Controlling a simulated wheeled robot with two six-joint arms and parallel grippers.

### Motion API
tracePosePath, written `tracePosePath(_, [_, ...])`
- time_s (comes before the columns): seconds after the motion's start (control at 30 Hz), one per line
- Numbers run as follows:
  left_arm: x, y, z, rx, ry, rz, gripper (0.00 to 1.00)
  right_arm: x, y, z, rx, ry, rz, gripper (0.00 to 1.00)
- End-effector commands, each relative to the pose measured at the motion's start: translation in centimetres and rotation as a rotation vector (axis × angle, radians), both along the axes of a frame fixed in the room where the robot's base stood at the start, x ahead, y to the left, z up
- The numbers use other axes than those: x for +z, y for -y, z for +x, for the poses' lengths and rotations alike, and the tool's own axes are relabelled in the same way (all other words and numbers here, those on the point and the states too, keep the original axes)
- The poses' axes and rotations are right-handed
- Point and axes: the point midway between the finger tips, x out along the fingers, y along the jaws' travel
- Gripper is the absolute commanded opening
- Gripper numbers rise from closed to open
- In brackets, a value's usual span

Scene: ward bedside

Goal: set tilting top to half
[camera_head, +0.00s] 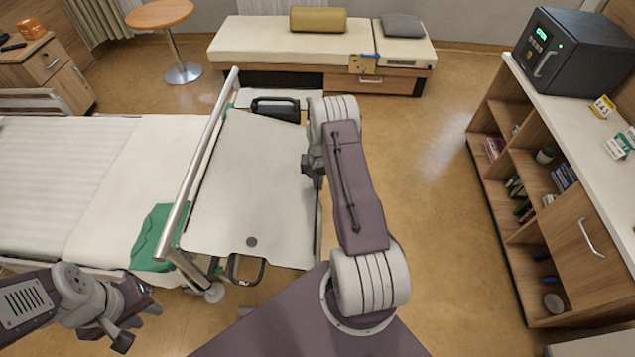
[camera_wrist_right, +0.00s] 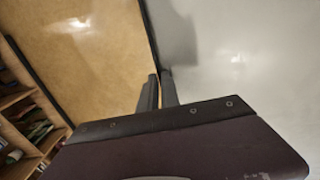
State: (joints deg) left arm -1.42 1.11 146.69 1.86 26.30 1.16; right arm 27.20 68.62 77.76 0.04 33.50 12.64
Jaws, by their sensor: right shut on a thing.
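The tilting top (camera_head: 250,180) is a pale grey panel in the middle of the head view, with a dark round spot near its front edge. It looks close to flat, but its exact angle is hard to judge. My right gripper (camera_head: 312,172) is at the panel's right edge, partly hidden by my arm. In the right wrist view its fingers (camera_wrist_right: 159,90) are shut on the edge of the grey panel (camera_wrist_right: 240,60). My left gripper (camera_head: 138,325) is low at the left, apart from the top; its finger gap is unclear.
A silver rail (camera_head: 200,160) runs along the panel's left side. The bed (camera_head: 95,185) with a green cloth (camera_head: 152,240) lies to the left. A shelf unit (camera_head: 590,130) stands at the right. Open floor (camera_head: 430,130) lies between it and my right arm.

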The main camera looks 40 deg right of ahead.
Motion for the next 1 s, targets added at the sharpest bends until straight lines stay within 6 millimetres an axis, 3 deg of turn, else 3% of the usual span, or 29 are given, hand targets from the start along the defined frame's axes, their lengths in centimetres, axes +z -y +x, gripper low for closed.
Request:
tracePosePath(0.17, [0.24, 0.00, 0.03, 0.000, 0.001, 0.000, 0.29, 0.04, 0.03, -0.42, -0.004, -0.010, 0.003, 0.00])
tracePosePath(0.27, [0.24, 0.00, 0.03, 0.000, 0.001, 0.000, 0.29, 0.05, 0.02, -0.41, -0.005, -0.009, 0.003, 0.26])
tracePosePath(0.3, [0.25, 0.00, 0.03, 0.000, 0.001, 0.000, 0.29, 0.06, 0.01, -0.38, -0.004, -0.009, 0.003, 0.27])
tracePosePath(1.0, [0.22, 0.00, 0.02, 0.000, 0.001, 0.000, 0.29, 0.36, 0.03, -0.06, -0.003, -0.001, 0.001, 0.27])
